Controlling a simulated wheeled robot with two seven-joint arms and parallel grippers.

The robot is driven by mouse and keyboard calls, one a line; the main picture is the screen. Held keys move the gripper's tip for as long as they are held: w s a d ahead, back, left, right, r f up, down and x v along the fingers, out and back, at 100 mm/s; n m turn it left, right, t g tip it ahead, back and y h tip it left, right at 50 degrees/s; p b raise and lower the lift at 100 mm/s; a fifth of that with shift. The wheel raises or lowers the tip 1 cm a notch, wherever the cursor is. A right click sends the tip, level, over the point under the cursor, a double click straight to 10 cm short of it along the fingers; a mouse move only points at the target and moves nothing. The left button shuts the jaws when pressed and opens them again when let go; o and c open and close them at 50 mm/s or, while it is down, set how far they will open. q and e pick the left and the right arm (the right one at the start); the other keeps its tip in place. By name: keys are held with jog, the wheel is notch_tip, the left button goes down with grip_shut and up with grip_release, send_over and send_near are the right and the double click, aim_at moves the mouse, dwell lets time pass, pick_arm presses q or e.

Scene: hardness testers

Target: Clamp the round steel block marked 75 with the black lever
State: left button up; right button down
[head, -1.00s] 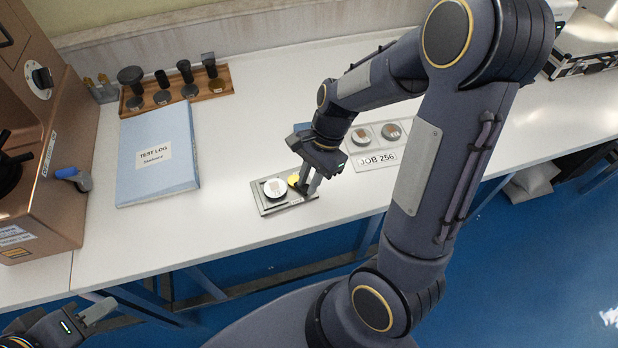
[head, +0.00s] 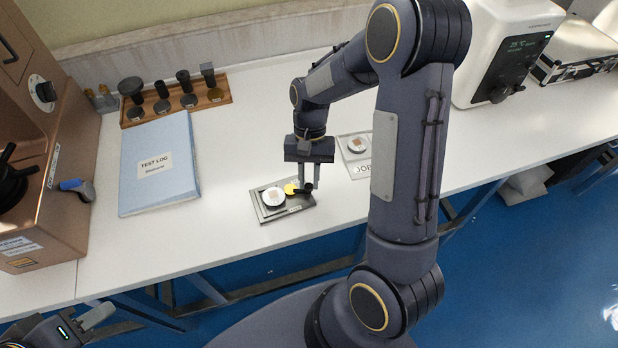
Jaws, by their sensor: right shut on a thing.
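The round steel block (head: 273,198) sits in a dark flat clamp fixture (head: 266,216) near the table's front edge. Its marking is too small to read. A yellow round part (head: 291,189) is beside the block, and the black lever (head: 303,190) is at the fixture's right end. My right gripper (head: 309,185) points down there and is shut on the lever's black end. Whether the lever presses on the block I cannot tell. My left gripper (head: 97,317) is at the lower left, below the table edge, away from the fixture; its jaw gap is not clear.
A JOB tray (head: 361,171) with a round block (head: 357,146) is partly hidden behind my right arm. A blue test log (head: 160,190), a wooden rack (head: 215,97), a copper-coloured tester (head: 70,215) and a white device (head: 500,60) stand around. Table left of the fixture is clear.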

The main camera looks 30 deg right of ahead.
jog(key=n, duration=0.2)
jog(key=w+n+h, duration=0.1)
jog(key=shift+w+d+n, duration=0.1)
jog(key=shift+w+n, duration=0.1)
jog(key=shift+n, duration=0.2)
jog(key=shift+w+n+g+h+p, duration=0.2)
jog(key=shift+w+n+h, duration=0.2)
jog(key=shift+n, duration=0.5)
jog(key=shift+w+n+g+h+p, duration=0.1)
jog(key=shift+w+n+h+p, duration=0.15)
jog(key=shift+n+h, duration=0.45)
jog(key=shift+n, duration=0.4)
jog(key=c, duration=1.3)
grip_release()
jog(key=v, duration=0.8)
